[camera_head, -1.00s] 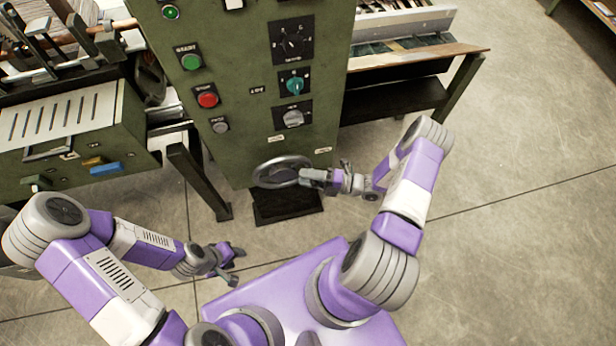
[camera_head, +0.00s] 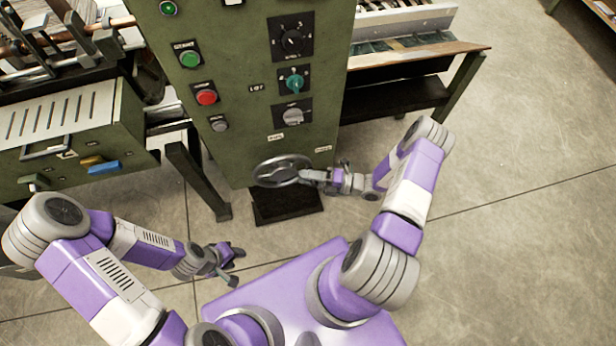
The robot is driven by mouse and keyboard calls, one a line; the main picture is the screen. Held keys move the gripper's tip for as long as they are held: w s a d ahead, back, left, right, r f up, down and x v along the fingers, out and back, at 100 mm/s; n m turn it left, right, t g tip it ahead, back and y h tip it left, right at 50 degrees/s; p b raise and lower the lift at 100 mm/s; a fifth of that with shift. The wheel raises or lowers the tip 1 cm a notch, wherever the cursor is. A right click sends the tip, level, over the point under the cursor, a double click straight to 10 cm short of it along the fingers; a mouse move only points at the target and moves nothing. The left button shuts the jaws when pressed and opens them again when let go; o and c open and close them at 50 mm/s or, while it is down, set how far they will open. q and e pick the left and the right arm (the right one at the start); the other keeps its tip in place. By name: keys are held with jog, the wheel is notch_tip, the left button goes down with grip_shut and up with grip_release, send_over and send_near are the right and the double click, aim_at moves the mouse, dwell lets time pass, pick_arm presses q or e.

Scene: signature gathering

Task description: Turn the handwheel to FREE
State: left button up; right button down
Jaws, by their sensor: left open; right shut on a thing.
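The grey metal handwheel (camera_head: 268,180) is on the lower front of the green control cabinet (camera_head: 245,140). My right gripper (camera_head: 308,176) reaches in from the right and is shut on the wheel's right side, partly hiding it there. Two small light label plates (camera_head: 276,137) and (camera_head: 323,149) sit above the wheel; their words are too small to read for certain. My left gripper (camera_head: 233,262) is open and empty, low over the floor, left of my base and well apart from the cabinet.
The cabinet carries a green button (camera_head: 190,59), a red button (camera_head: 207,97) and dark rotary dials (camera_head: 291,40). A black plate (camera_head: 287,207) lies below the wheel. A green machine (camera_head: 60,140) stands at left, a bench (camera_head: 410,60) at right. Floor at right is clear.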

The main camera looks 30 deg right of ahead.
jog(key=shift+f, duration=0.15)
jog(key=c, duration=0.9)
grip_release()
jog(key=v, duration=0.7)
jog(key=shift+s+d+p, duration=0.2)
jog(key=shift+d+p, duration=0.05)
jog(key=shift+p, duration=0.05)
